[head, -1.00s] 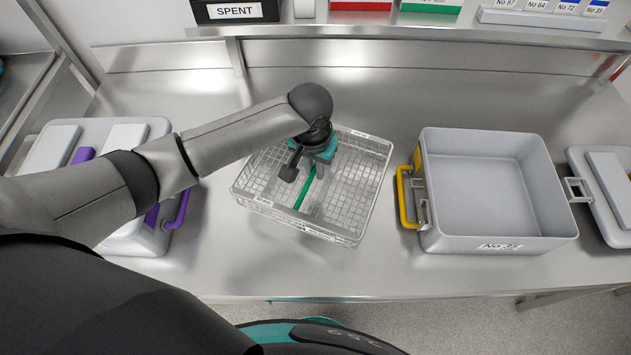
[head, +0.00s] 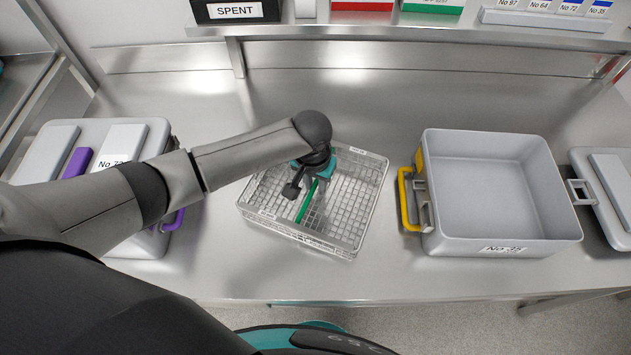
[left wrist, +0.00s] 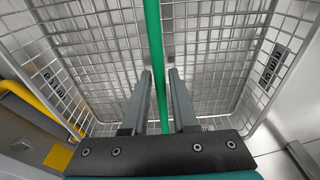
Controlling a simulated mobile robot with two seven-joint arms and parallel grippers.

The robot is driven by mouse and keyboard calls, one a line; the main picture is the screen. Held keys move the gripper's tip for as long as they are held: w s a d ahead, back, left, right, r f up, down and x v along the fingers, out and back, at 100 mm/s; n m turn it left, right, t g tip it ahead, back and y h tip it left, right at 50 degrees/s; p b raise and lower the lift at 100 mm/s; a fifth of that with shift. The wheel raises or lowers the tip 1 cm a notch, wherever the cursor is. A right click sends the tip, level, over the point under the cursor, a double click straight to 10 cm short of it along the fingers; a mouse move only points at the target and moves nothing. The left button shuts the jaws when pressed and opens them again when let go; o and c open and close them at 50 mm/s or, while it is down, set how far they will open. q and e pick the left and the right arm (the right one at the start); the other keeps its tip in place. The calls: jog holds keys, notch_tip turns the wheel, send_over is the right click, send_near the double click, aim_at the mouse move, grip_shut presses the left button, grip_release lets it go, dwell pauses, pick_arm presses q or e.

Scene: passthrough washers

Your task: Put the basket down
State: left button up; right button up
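The wire mesh basket (head: 352,240) is on the steel bench in the middle of the head view, apparently resting flat. A green bar (head: 307,202) runs across it, and the basket mesh (left wrist: 215,50) fills much of the left wrist view. My left gripper (head: 312,188) reaches down into the basket over the bar. In the left wrist view its two fingers (left wrist: 160,75) stand on either side of the green bar (left wrist: 153,30), with a narrow gap at each side. My right gripper is out of view.
An open grey container (head: 500,249) with a yellow handle (head: 404,200) stands right of the basket. A lidded container with a purple handle (head: 174,222) stands at left, partly behind my arm. A shelf (head: 400,24) runs along the back. Bare bench (head: 300,95) lies behind the basket.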

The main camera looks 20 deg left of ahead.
aim_at(313, 189)
pick_arm(q)
jog(key=shift+o, duration=1.1)
jog(key=shift+r, duration=0.1)
notch_tip(313, 189, up, 12)
jog(key=s+p, duration=0.1)
jog(key=p, duration=0.1)
jog(key=shift+s, duration=0.2)
jog(key=shift+s, duration=0.1)
